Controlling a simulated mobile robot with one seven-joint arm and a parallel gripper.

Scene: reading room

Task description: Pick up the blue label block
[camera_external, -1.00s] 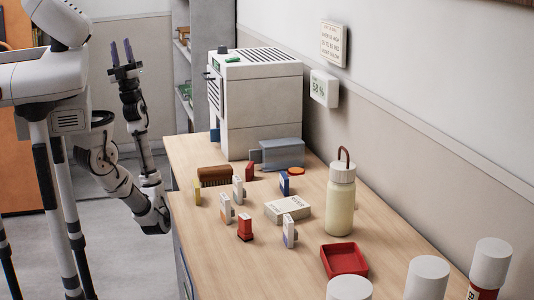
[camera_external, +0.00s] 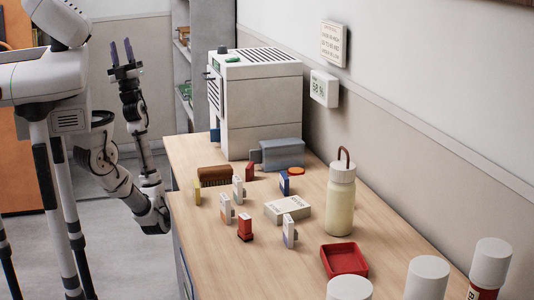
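A small blue block (camera_external: 284,183) stands upright on the wooden table (camera_external: 210,257), behind the white box and beside a small white piece. It is the clearest match for the blue label block. A white block with a bluish side (camera_external: 289,232) stands nearer the front. My gripper (camera_external: 121,51) is raised at the left, away from the table, with its two fingers pointing up and apart. It is open and empty.
A white machine (camera_external: 262,110) stands at the table's back, with a grey device (camera_external: 281,153) before it. A white box (camera_external: 288,209), a cream bottle (camera_external: 341,205), a red tray (camera_external: 344,259) and several small blocks share the table. The front left tabletop is clear.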

